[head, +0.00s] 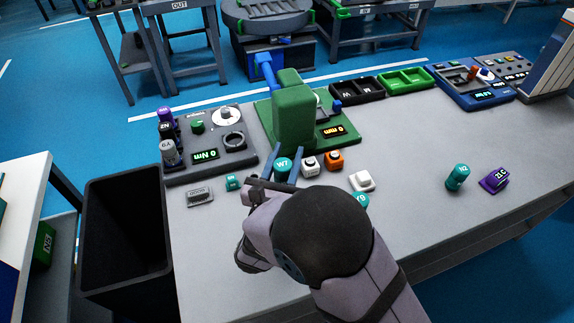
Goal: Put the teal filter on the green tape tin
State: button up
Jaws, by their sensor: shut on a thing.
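My gripper (283,164) reaches away from me over the front of the bench, with its two blue-grey fingers either side of a round teal piece marked W7 (283,167). It is shut on this piece, which I take for the teal filter; its lower part is hard to see. Other teal pieces are a small block (233,182) left of the gripper, a cylinder (457,176) at the right, and one (361,201) partly hidden by my arm. No green thing is clearly a tape tin; a green two-part tray (405,80) stands at the back.
A green press-like machine (294,115) stands just behind the gripper. A grey test panel (207,162) is at the left. The bench's right front is mostly clear.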

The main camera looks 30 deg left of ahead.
jog(key=shift+f, duration=1.9)
jog(key=shift+f, duration=0.1)
jog(key=shift+f, duration=0.15)
jog(key=o, duration=1.1)
jog(key=s, duration=0.4)
jog(key=s+d+b, duration=0.1)
jog(key=s, duration=0.3)
jog(key=s+d+b, duration=0.1)
jog(key=s, duration=0.2)
jog(key=shift+s+d+r, duration=0.2)
jog(key=shift+s+r, duration=0.05)
jog(key=shift+s, duration=0.15)
